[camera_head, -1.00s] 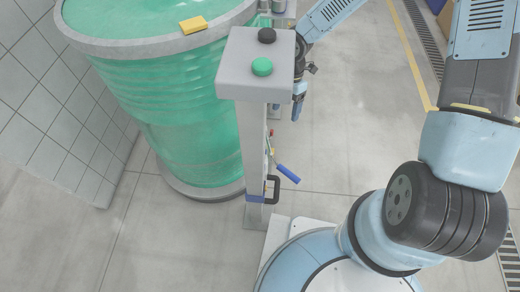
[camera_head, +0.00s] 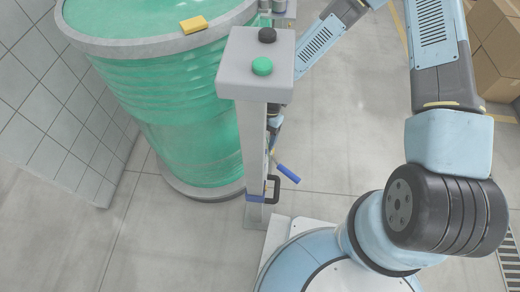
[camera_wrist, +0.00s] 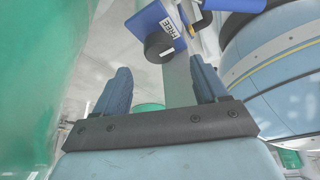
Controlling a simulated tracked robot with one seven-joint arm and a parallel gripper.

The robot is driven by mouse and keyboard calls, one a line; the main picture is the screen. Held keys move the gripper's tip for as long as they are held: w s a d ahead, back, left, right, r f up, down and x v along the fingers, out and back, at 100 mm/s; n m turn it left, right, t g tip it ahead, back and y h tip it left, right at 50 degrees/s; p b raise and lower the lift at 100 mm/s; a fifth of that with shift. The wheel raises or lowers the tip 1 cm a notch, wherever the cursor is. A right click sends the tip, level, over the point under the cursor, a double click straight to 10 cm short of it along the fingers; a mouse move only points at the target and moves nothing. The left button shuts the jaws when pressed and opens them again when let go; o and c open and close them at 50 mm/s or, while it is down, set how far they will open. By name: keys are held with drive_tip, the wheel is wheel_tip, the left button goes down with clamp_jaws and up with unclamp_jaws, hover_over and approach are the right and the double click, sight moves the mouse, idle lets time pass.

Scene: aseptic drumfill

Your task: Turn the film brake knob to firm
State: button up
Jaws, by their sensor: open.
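In the wrist view, a dark round knob (camera_wrist: 158,46) sits on a blue block with a white label reading FREE (camera_wrist: 167,25). The block is by a grey post (camera_wrist: 178,82), beyond my fingertips. I cannot make out the knob's setting. My gripper (camera_wrist: 162,78) is open, its two blue fingers apart with nothing held between them; the knob lies ahead of the gap. In the head view, my gripper (camera_head: 275,122) is partly hidden behind the grey button pedestal (camera_head: 252,150), and the knob cannot be made out there.
A blue-handled lever (camera_head: 287,173) and black handle (camera_head: 273,188) stick out from the post. Cardboard boxes (camera_head: 495,45) stand at the far right.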

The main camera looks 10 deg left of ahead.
drive_tip(key=shift+x, duration=3)
drive_tip(key=shift+c, duration=0.3)
drive_tip(key=c, duration=0.9)
drive_tip(key=shift+w+d, duration=0.1)
drive_tip(key=shift+c, duration=0.3)
